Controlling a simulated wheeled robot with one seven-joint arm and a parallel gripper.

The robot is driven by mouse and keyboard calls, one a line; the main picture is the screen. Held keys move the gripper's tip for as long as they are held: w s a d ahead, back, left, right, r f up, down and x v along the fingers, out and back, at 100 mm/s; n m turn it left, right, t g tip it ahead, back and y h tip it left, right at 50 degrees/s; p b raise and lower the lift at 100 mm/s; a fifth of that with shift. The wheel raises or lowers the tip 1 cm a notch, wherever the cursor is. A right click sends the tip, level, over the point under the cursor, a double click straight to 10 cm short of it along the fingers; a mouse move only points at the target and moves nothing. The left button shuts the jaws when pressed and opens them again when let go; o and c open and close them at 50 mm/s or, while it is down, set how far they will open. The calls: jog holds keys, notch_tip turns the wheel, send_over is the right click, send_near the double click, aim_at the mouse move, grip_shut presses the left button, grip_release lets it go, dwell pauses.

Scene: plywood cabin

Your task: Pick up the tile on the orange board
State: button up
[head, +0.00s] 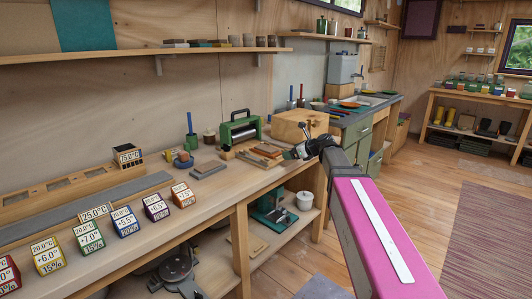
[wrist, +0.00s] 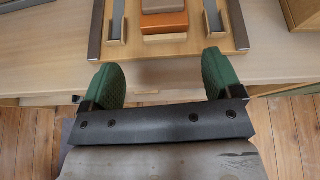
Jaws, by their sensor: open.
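The orange board (wrist: 166,24) lies in a wooden tray on the bench in the wrist view, centred ahead of my gripper. A grey-brown tile (wrist: 162,5) lies on it, cut off by the top edge of the picture. My gripper (wrist: 160,72) is open and empty, its two green fingers spread wide at the near edge of the bench. The fingers are apart from the board and tile. In the head view my gripper (head: 289,154) is at the bench edge, beside the tray (head: 257,160); the tile is too small there to tell apart surely.
Metal-edged slots (wrist: 214,20) flank the board in the tray. A green machine (head: 238,130) and a wooden box (head: 299,125) stand behind on the bench (head: 222,190). Several coloured number blocks (head: 155,207) line its left front. A shelf runs above.

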aim_at(274, 150)
jog(key=shift+w+a+r+m+y, duration=0.3)
jog(key=shift+w+a+r+m, duration=0.35)
jog(key=shift+w, duration=0.1)
jog(key=x, duration=0.9)
jog(key=shift+w+f, duration=0.25)
jog(key=shift+w, duration=0.1)
jog(key=c, duration=0.8)
